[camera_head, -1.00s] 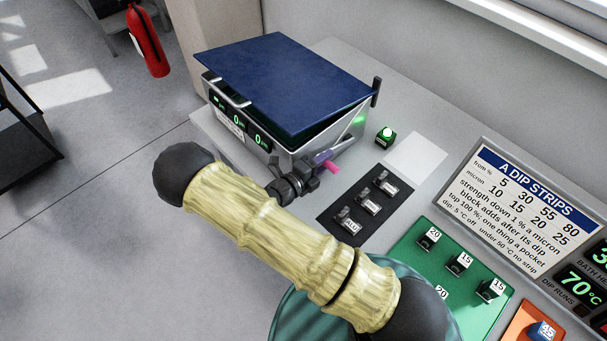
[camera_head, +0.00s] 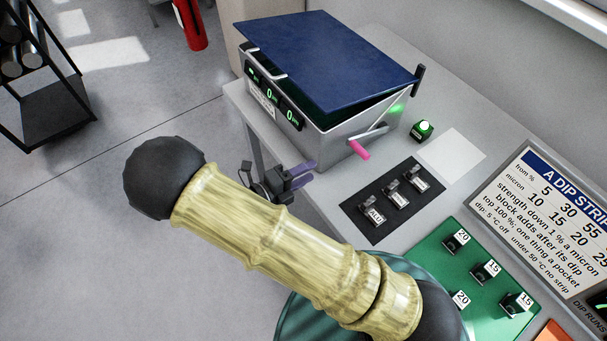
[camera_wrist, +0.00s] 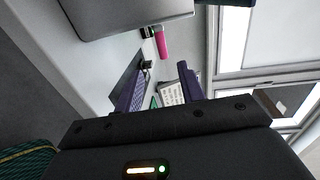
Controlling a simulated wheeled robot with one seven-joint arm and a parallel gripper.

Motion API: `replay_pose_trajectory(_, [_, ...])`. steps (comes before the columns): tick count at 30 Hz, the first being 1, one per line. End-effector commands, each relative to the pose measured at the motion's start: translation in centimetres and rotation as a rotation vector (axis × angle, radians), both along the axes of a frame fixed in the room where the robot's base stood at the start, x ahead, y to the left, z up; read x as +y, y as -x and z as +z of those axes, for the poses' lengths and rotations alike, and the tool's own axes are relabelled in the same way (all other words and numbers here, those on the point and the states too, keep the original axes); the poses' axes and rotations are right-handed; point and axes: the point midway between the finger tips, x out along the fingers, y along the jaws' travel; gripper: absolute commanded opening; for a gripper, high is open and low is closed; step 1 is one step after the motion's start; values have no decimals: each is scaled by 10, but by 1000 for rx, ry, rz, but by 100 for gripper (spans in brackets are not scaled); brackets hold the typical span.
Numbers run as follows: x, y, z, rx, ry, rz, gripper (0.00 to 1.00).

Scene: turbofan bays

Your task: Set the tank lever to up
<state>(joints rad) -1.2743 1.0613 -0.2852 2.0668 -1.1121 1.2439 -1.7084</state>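The tank (camera_head: 335,135) is a grey metal box with a blue lid (camera_head: 325,60) on the bench. Its lever is a thin metal arm on the right-hand side, ending in a pink handle (camera_head: 359,150) that points down towards the front. The handle also shows in the wrist view (camera_wrist: 161,45), beyond the fingertips. My gripper (camera_head: 308,174), with purple fingers, is left of and apart from the handle, by the bench's front edge. In the wrist view my gripper (camera_wrist: 163,72) has its fingers spread with nothing between them.
Right of the lever are a green-lit button (camera_head: 422,130) and a black panel (camera_head: 372,232) with several small labelled blocks. A green tray (camera_head: 480,265) and a dip-strip sign (camera_head: 560,215) lie further right. A black rack (camera_head: 50,110) stands at the left; floor between is clear.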

Motion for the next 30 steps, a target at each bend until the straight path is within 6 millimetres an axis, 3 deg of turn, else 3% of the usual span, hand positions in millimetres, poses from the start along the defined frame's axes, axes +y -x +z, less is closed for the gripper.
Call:
replay_pose_trajectory(8, [1, 1, 0, 0, 0, 1, 37])
replay_pose_trajectory(14, [-13, 1, 3, -23, -81, -75, 0])
replay_pose_trajectory(20, [-67, 10, 10, -165, -416, -420, 0])
replay_pose_trajectory(24, [-103, 26, 16, -370, -704, -776, 0])
replay_pose_trajectory(30, [-133, 47, 30, -762, -1032, -1301, 0])
